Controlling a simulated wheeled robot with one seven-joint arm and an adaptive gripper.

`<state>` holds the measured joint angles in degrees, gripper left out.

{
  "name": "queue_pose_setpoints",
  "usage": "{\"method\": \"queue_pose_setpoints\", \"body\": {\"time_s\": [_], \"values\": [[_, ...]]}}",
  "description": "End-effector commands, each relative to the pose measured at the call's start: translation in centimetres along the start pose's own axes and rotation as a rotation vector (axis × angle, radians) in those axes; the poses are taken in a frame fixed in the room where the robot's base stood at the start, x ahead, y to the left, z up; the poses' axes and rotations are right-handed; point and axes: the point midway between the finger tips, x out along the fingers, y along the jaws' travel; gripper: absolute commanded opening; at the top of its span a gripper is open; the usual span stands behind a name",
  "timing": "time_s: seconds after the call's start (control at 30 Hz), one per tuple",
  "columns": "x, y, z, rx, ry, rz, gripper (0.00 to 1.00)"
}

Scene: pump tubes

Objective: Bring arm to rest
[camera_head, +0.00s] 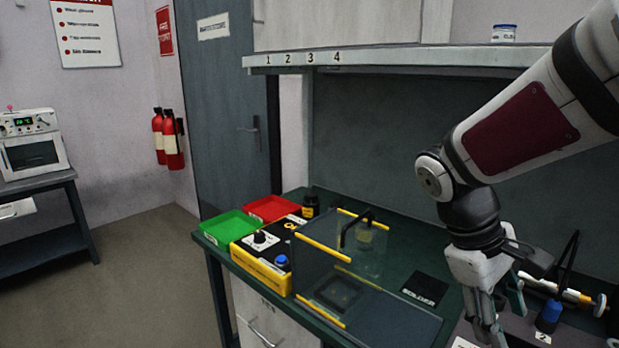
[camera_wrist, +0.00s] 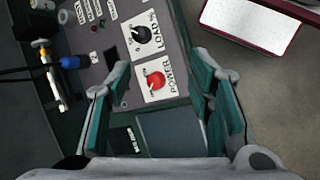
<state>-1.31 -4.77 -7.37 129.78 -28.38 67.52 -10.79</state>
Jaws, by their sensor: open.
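My gripper (camera_head: 492,300) hangs from the arm at the right of the head view, over the right part of the green bench (camera_head: 393,230). In the wrist view my gripper (camera_wrist: 165,90) has its two teal-padded fingers spread wide apart, with nothing between them. Below the fingers is a grey panel (camera_wrist: 112,52) with a black LOAD knob (camera_wrist: 142,33) and a red POWER knob (camera_wrist: 150,80). The fingers appear above the panel; I cannot tell the exact gap. The lower ends of the fingers are partly cut off in the head view.
A clear box with yellow edges (camera_head: 323,249) stands on the bench left of my gripper. Beside it are a yellow control box (camera_head: 262,272), a green tray (camera_head: 229,228) and a red tray (camera_head: 270,208). A shelf (camera_head: 400,57) runs above the bench. A blue-capped item (camera_head: 549,316) stands right of my gripper.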

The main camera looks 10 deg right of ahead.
Motion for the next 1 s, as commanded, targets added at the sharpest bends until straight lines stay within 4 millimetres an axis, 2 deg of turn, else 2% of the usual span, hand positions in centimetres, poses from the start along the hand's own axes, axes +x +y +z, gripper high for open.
{"method": "queue_pose_setpoints", "body": {"time_s": [0.03,0.2,0.5,0.7,1.0], "values": [[-1.3,-1.0,1.1,0.038,0.061,-0.022,0.48],[-4.5,-4.7,3.4,0.159,0.251,-0.114,0.48],[-9.0,-10.3,6.8,0.336,0.538,-0.266,0.48],[-10.1,-11.9,7.7,0.388,0.622,-0.317,0.48],[-10.2,-12.1,7.7,0.395,0.631,-0.324,0.48]]}}
